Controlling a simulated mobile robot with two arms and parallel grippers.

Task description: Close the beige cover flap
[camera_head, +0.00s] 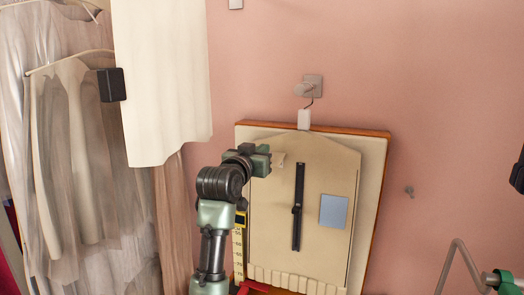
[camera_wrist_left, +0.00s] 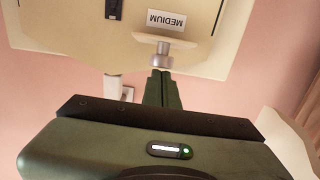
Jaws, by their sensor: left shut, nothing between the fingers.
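A small beige plate (camera_head: 279,159), which looks like the cover flap, sticks out near the upper left of a beige board (camera_head: 325,165). In the left wrist view the plate (camera_wrist_left: 150,39) shows edge-on, below a white label reading MEDIUM (camera_wrist_left: 166,20), with a round grey knob (camera_wrist_left: 160,61) on it. My left gripper (camera_head: 268,160) is shut and empty, its fingertips close to the knob. It also shows in the left wrist view (camera_wrist_left: 162,75). I cannot tell whether the fingers touch the knob. My right gripper is not in view.
The board carries a black strip (camera_head: 298,205) and a blue-grey square (camera_head: 333,211). A cream cloth (camera_head: 160,80) and garments (camera_head: 75,160) hang at left. The pink wall right of the board is mostly clear.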

